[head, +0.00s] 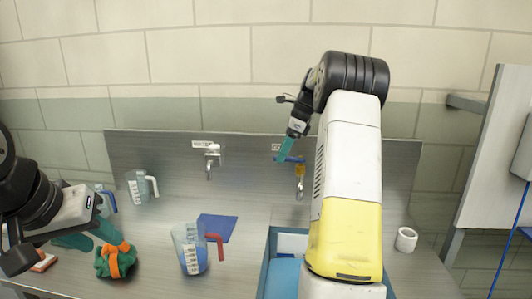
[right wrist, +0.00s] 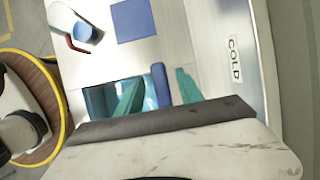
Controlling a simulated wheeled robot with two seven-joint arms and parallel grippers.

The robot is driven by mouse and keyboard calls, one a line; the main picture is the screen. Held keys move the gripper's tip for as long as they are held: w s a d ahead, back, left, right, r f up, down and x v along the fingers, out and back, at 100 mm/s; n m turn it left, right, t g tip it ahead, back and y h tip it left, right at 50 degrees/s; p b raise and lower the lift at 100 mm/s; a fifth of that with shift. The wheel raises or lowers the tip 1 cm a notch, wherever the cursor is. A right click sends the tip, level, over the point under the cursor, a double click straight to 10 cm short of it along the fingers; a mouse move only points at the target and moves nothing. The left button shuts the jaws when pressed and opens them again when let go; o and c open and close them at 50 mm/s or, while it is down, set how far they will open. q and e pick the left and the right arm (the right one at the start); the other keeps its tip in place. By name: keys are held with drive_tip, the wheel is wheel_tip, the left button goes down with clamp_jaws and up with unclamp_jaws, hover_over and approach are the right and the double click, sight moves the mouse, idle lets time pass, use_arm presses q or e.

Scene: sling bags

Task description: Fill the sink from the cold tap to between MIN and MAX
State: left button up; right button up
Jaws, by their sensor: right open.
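The cold tap has a blue lever (head: 290,159) and a spout (head: 300,186) on the steel back panel, right of a second tap (head: 211,160). My right gripper (head: 284,148) is open at the lever. In the right wrist view the lever (right wrist: 160,84) stands between the two teal fingers of my right gripper (right wrist: 158,92), beside the COLD label (right wrist: 235,60). The blue-walled sink (head: 272,240) is below, partly hidden by my right arm. Its MIN and MAX marks and water level cannot be made out.
The green bundle with an orange band (head: 115,260) lies at left. A measuring jug with a red handle (head: 190,252) stands by a blue mat (head: 217,228). A white-handled jug (head: 140,188) stands behind. A white cup (head: 406,240) stands at right.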

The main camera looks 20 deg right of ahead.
clamp_jaws()
idle(1.4)
